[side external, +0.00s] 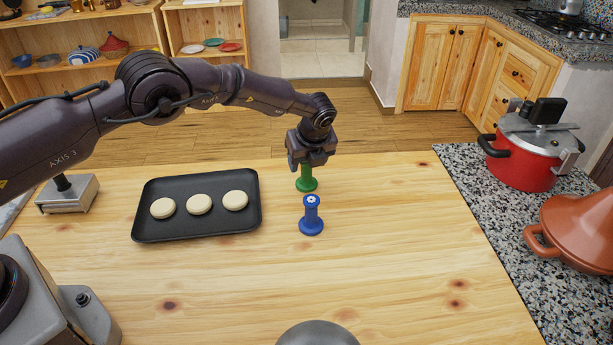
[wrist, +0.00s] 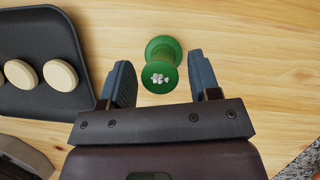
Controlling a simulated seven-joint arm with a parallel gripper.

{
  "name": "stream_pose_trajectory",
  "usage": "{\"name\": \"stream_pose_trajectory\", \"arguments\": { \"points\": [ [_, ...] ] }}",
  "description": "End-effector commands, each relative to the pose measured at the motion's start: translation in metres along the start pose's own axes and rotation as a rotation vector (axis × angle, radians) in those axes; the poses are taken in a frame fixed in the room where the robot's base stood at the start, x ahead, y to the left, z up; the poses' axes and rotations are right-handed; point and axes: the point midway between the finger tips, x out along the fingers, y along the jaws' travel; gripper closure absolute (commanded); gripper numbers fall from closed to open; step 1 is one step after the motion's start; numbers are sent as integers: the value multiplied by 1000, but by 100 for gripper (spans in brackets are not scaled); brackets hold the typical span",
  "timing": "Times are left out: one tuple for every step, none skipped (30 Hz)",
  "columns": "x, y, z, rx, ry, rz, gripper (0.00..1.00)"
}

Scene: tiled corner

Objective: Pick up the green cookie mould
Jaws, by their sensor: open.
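The green cookie mould (side external: 306,181) stands upright on the wooden table, just beneath my gripper (side external: 310,160), which hides its upper part in the side view. In the wrist view the green mould (wrist: 161,65) shows its round end with a pale clover-like pattern. My gripper (wrist: 160,82) is open, its two fingers on either side of the mould with gaps visible; the mould lies slightly beyond the line between the fingertips. A blue cookie mould (side external: 311,215) stands upright on the table, nearer the side camera than the green one.
A black tray (side external: 200,230) with three pale dough rounds lies to the left; its edge (wrist: 78,40) is near the left finger in the wrist view. A grey bowl-like thing (side external: 317,334) is at the front edge. A red pot (side external: 525,165) stands on the right counter.

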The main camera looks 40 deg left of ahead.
Motion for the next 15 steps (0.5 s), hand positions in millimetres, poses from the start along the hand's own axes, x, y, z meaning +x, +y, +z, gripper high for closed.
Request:
{"name": "stream_pose_trajectory", "arguments": {
  "points": [
    [9,1,-1,0,0,2,43],
    [14,1,-1,-1,0,1,43],
    [18,1,-1,-1,0,1,43],
    [20,0,-1,-1,0,0,43],
    [23,0,-1,-1,0,0,43],
    [24,0,-1,0,0,0,43],
    [25,0,-1,0,0,-1,43],
    [26,0,-1,0,0,-1,43],
    [26,0,-1,0,0,-1,43],
    [25,0,-1,0,0,-1,43],
    [25,0,-1,0,0,-1,43],
    [25,0,-1,-1,0,-1,43],
    [25,0,-1,-1,0,-1,43],
    [25,0,-1,-1,0,-1,48],
    [25,0,-1,-1,0,-1,57]
  ]
}}
